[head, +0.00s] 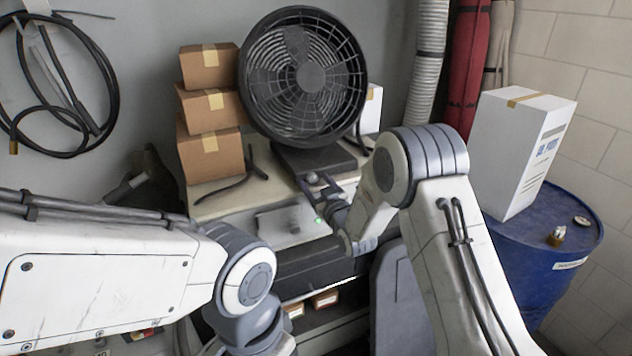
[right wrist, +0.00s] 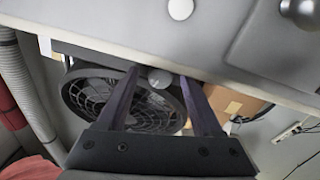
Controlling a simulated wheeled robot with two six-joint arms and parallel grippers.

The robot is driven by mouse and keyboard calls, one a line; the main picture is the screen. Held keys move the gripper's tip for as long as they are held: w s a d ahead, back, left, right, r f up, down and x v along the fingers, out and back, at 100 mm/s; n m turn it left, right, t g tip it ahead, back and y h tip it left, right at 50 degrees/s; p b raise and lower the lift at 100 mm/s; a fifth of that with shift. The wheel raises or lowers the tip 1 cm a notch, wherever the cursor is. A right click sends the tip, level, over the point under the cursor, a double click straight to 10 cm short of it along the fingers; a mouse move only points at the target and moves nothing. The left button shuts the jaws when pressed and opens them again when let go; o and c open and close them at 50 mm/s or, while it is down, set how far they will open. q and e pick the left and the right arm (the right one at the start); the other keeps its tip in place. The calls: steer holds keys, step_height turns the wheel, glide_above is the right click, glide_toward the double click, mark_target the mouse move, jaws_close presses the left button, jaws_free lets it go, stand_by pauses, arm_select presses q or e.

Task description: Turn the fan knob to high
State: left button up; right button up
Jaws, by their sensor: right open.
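The black round fan (head: 303,76) stands on a dark base at the back of the bench; it also shows in the right wrist view (right wrist: 112,98). A small grey round knob (head: 312,178) sits in front of the fan base. My right gripper (head: 318,187) is at this knob with its jaws open. In the right wrist view the knob (right wrist: 159,78) appears between the two dark fingertips (right wrist: 159,73); I cannot tell whether they touch it. The knob's pointer and setting marks are not readable. My left gripper is out of view.
Several stacked cardboard boxes (head: 211,109) stand left of the fan. A flat grey panel (head: 292,226) with a green light (head: 318,221) lies in front. A blue drum (head: 545,245) bearing a white box (head: 518,148) stands at right. A black cable (head: 225,188) lies on the bench.

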jaws_close()
steer(key=m+b, duration=0.1)
steer(key=b, duration=0.1)
steer(key=m+b, duration=0.2)
steer(key=shift+f, duration=0.25)
steer(key=shift+r+m+b, duration=0.25)
steer(key=shift+m+b, duration=0.2)
steer(key=shift+m, duration=0.25)
jaws_free()
